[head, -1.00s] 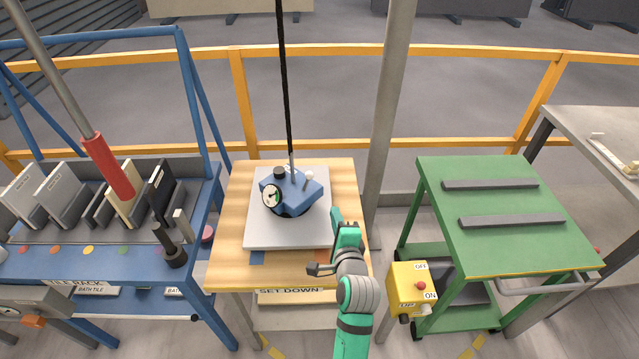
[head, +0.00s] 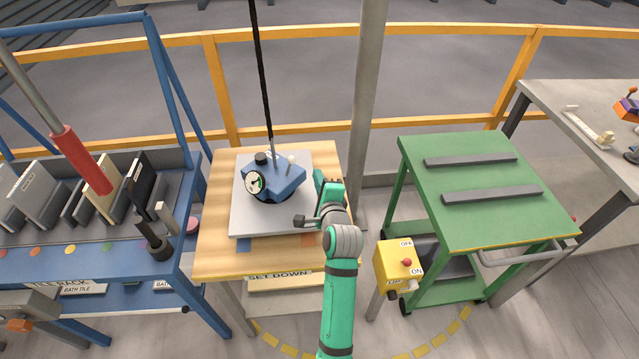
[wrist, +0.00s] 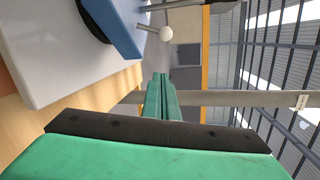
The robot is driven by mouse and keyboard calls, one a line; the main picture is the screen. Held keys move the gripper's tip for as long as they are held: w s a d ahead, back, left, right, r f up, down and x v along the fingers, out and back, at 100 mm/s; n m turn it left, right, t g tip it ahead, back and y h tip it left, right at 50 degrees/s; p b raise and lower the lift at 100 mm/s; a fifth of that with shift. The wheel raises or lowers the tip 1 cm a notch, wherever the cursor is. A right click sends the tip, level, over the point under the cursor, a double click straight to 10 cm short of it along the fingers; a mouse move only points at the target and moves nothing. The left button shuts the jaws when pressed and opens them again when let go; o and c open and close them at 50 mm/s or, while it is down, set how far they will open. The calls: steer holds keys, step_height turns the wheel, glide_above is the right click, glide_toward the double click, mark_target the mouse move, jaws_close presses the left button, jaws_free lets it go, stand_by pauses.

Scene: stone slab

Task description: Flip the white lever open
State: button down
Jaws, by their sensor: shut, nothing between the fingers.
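The white lever shows as a round white knob (head: 291,158) on a short stem at the back right of a blue lifting device (head: 276,178). In the wrist view the white knob (wrist: 166,33) stands out from the blue body (wrist: 120,25), ahead of the fingertips and a little to the left. The device sits on a pale grey slab (head: 245,222) and has a dial on its front. My gripper (wrist: 162,78) is shut and empty, its fingers together. It is beside the slab's right side, apart from the knob. In the head view my arm partly hides the fingers.
The slab lies on a wooden table (head: 222,262). A dark cable (head: 262,80) rises from the device. A grey post (head: 367,100) stands behind my gripper. A green cart (head: 490,210) and yellow switch box (head: 398,262) are right; a blue tile rack (head: 100,270) is left.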

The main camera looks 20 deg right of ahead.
mark_target(290, 166)
steer(key=w+a, duration=0.2)
steer(key=w, duration=0.4)
steer(key=shift+w+a, duration=0.2)
steer(key=shift+a, duration=0.15)
steer(key=shift+a+f, duration=0.1)
steer(key=shift+s+t, duration=0.2)
steer(key=shift+t, duration=0.1)
steer(key=shift+a+n, duration=0.15)
steer(key=shift+n, duration=0.25)
